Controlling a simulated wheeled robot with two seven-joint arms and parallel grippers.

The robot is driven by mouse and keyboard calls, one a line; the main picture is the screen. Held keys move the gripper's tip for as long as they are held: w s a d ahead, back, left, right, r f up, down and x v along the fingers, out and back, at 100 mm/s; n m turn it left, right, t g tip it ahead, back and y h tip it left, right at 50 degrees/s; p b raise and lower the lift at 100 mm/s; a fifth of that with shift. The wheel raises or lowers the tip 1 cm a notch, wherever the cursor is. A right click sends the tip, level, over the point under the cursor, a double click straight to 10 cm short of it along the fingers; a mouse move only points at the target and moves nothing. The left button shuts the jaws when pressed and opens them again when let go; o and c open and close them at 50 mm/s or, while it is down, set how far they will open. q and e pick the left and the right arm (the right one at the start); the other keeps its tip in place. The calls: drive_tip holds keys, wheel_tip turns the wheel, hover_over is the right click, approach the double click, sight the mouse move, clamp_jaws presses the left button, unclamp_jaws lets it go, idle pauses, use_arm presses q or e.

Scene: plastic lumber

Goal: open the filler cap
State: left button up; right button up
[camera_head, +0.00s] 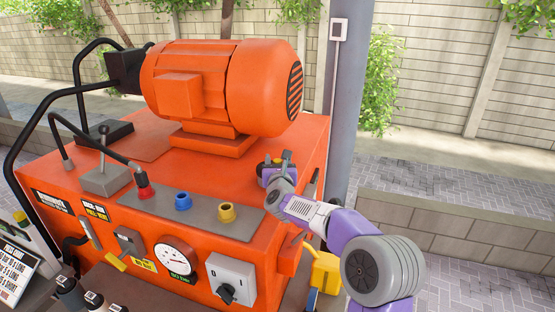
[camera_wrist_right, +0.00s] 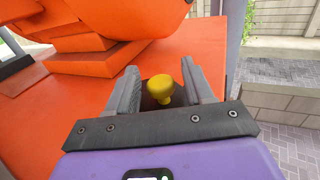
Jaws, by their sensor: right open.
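A yellow, round-topped cap (camera_wrist_right: 162,86), which I take to be the filler cap, stands on the orange top of the machine near its right edge. In the right wrist view it appears between the two grey fingers of my right gripper (camera_wrist_right: 159,72), with a gap visible on each side. In the head view the right gripper (camera_head: 274,163) is at the right part of the orange machine (camera_head: 120,165), and only a small part of the yellow cap (camera_head: 277,160) shows. The cap's base is partly hidden. My left gripper is not in view.
A large orange motor (camera_head: 215,85) stands behind and left of the right gripper. A grey panel with a blue fitting (camera_head: 183,202) and a yellow fitting (camera_head: 227,213) lies to the left. A grey post (camera_head: 347,100) rises close behind the machine's right side.

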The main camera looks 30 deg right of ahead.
drive_tip(key=shift+w+d, duration=0.15)
drive_tip(key=shift+w, duration=0.05)
drive_tip(key=c, duration=1)
clamp_jaws()
